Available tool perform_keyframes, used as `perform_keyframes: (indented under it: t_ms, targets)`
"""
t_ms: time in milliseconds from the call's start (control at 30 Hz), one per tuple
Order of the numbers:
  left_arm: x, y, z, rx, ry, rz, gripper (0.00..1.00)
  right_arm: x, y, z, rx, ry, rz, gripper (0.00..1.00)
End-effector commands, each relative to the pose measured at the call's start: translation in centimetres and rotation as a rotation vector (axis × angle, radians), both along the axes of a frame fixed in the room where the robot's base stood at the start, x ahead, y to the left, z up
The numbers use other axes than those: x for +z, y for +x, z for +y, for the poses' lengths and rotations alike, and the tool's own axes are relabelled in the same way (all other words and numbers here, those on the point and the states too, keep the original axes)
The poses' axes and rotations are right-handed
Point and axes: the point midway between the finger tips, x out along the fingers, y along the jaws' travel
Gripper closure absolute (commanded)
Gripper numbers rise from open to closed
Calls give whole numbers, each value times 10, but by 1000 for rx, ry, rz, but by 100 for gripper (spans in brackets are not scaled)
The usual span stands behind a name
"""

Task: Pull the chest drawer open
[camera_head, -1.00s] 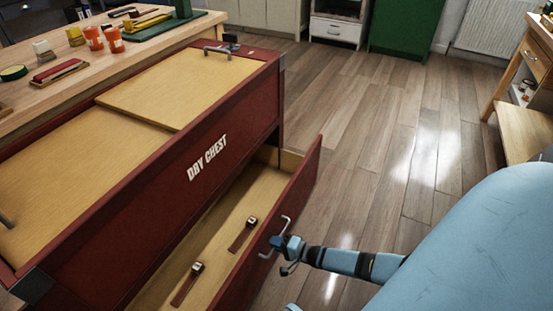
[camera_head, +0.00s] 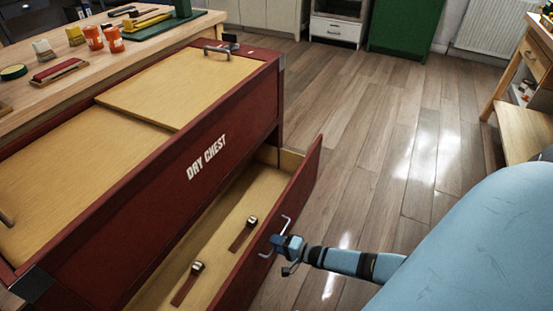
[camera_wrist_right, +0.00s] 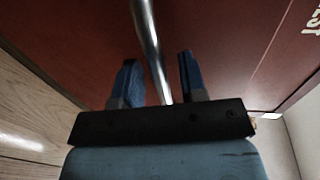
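The dark red chest (camera_head: 206,180), lettered "DRY CHEST", has its long lower drawer (camera_head: 300,195) standing well out, so its pale wooden inside shows. A metal bar handle (camera_head: 287,224) is on the drawer front. My right gripper (camera_head: 279,243) is at this handle. In the right wrist view the handle (camera_wrist_right: 147,32) passes between the two blue fingers of my right gripper (camera_wrist_right: 157,75). The fingers are apart, with gaps beside the bar, so it is open around the handle. My left gripper is not in view.
Two small tools (camera_head: 243,234) (camera_head: 187,284) lie in the drawer. A workbench (camera_head: 85,72) with cups and boxes stands behind the chest at left. Wooden floor (camera_head: 370,130) is free to the right. A wooden table (camera_head: 525,131) stands at the right edge.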

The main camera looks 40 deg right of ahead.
Motion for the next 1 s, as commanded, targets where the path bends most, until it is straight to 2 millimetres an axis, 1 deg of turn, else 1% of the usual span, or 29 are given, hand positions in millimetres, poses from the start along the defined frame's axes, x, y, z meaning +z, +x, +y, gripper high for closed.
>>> perform_keyframes:
  t_ms: [33,167,367,400,500,600,800,1000]
  targets:
    - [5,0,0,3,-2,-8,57,3,-6,-3,0,-1,2,61]
    - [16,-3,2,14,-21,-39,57,9,-28,-13,-1,-2,4,61]
    - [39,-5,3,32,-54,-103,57,19,-71,-30,-1,-2,5,61]
    - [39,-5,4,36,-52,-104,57,21,-79,-33,0,-2,4,61]
    - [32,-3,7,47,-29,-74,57,24,-96,-41,-1,-3,3,61]
    - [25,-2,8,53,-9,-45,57,26,-109,-46,-1,-2,1,61]
    - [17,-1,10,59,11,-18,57,27,-120,-50,-1,-1,1,61]
    - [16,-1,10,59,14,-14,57,27,-121,-51,-1,-1,1,61]
